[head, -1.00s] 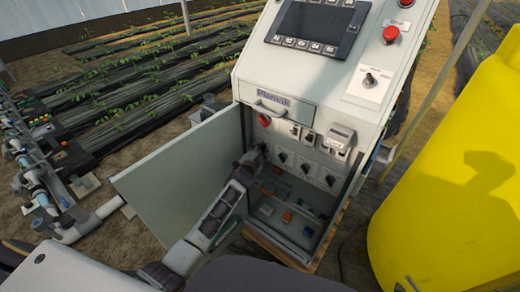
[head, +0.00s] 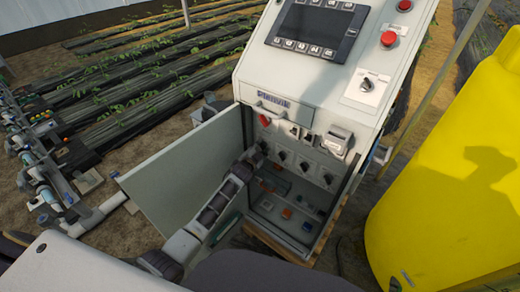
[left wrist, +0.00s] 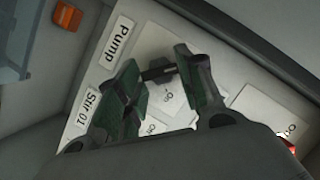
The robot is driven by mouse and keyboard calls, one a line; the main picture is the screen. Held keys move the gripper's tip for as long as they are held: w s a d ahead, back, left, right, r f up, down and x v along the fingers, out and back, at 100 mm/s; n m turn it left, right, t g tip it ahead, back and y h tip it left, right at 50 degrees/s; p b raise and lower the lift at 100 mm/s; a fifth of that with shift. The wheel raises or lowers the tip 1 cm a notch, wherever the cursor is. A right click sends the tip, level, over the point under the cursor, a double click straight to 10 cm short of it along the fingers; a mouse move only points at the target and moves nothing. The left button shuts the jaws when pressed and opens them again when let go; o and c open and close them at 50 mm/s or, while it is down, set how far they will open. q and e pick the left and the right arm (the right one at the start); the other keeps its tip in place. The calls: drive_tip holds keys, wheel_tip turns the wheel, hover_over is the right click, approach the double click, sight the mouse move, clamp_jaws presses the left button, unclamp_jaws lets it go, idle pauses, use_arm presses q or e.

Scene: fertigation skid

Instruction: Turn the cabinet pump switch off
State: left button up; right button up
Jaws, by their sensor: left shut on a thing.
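The control cabinet (head: 312,82) stands open, with a row of dark rotary switches on its inner panel. In the left wrist view the black handle of the pump switch (left wrist: 158,72) sits between the fingers of my left gripper (left wrist: 160,82), beside a label reading "Pump" (left wrist: 116,42). My left gripper (head: 258,153) is shut on this handle, at the left end of the switch row in the head view. There the gripper hides the pump switch. An "On" mark shows beside the handle; the exact switch position cannot be told. My right gripper is not in view.
The open cabinet door (head: 188,172) stands left of my left arm. Other rotary switches (head: 304,166) sit close to the right of the gripper. A red knob (head: 265,120) is just above. A yellow tank (head: 450,180) stands at the right.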

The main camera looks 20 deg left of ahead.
use_arm(q)
drive_tip(key=shift+f, duration=0.1)
drive_tip(key=o, duration=1)
drive_tip(key=shift+s, duration=0.1)
drive_tip(key=shift+s, duration=0.1)
drive_tip(key=v, duration=1.1)
drive_tip(key=shift+s, duration=0.3)
drive_tip(key=shift+r, duration=0.25)
